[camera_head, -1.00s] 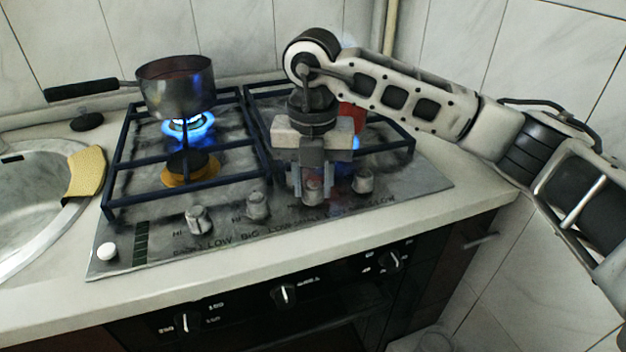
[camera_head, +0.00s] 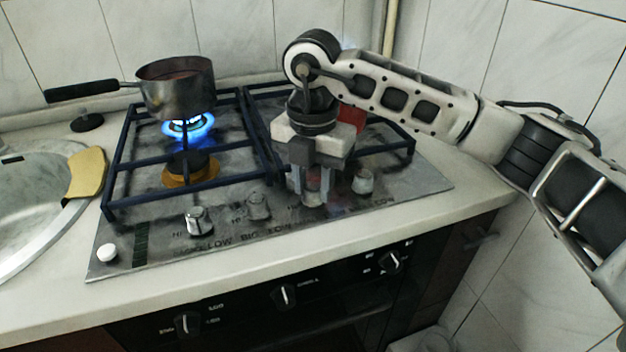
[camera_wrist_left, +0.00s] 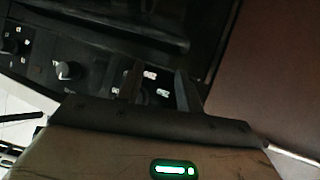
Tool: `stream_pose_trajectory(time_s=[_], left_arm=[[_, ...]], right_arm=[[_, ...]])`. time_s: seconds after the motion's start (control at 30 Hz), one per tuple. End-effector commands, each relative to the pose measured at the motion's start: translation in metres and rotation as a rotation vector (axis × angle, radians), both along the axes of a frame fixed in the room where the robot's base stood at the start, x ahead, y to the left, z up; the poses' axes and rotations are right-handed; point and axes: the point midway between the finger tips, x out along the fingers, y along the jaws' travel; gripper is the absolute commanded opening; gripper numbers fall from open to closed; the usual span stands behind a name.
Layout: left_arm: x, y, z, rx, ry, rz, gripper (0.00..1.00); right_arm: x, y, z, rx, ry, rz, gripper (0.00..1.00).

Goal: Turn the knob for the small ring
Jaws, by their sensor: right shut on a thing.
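The hob panel (camera_head: 240,232) has a row of grey knobs along its front. My right gripper (camera_head: 312,194) points down over the third knob from the left (camera_head: 313,183) and is shut on it, with a finger on each side. The other knobs, the left one (camera_head: 197,221), the second (camera_head: 258,206) and the right one (camera_head: 363,181), stand free. Panel lettering is blurred, so I cannot read which ring each knob serves. A blue flame (camera_head: 190,128) burns under the saucepan (camera_head: 177,88). My left gripper (camera_wrist_left: 158,85) is open and empty in the left wrist view, near the oven front.
A red pot (camera_head: 352,117) stands behind my right gripper, mostly hidden. Dark grates (camera_head: 110,190) cover the rings. Oven knobs (camera_head: 284,295) sit below the counter.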

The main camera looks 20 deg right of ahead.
Motion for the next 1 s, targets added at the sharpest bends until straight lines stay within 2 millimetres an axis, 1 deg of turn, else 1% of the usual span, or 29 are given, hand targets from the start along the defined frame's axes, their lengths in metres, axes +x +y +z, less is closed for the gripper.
stream_pose_trajectory(time_s=[0.2,0.23,0.27,0.3,0.57,0.67,0.77,0.83,1.0], left_arm=[[0.000,0.000,0.000,0.000,0.001,0.000,0.36],[0.000,0.000,0.000,0.000,0.001,0.000,0.36],[0.000,0.000,0.000,0.000,0.001,0.000,0.36],[0.000,0.000,0.000,0.000,0.001,0.000,0.36],[0.000,0.000,0.000,0.002,0.001,0.000,0.36],[0.000,0.000,0.000,0.002,0.001,0.000,0.36],[0.000,0.000,0.000,0.001,0.001,0.001,0.36],[0.000,0.000,0.000,0.001,0.001,0.001,0.36],[0.000,0.000,0.002,0.001,0.001,0.001,0.36]], right_arm=[[0.001,0.000,0.001,0.001,-0.003,-0.004,0.09],[0.001,0.000,0.001,0.001,-0.004,-0.004,0.40],[0.001,0.000,0.001,0.001,-0.003,-0.004,0.48],[0.001,0.000,0.001,0.001,-0.002,-0.003,0.54],[0.000,0.000,0.001,0.001,-0.001,-0.001,0.54],[0.001,0.000,0.006,0.001,-0.002,-0.001,0.54],[0.001,0.000,0.019,0.000,-0.004,-0.001,0.54],[0.001,0.000,0.033,0.001,-0.005,-0.001,0.54],[0.001,0.000,0.075,0.001,-0.006,-0.001,0.54]])
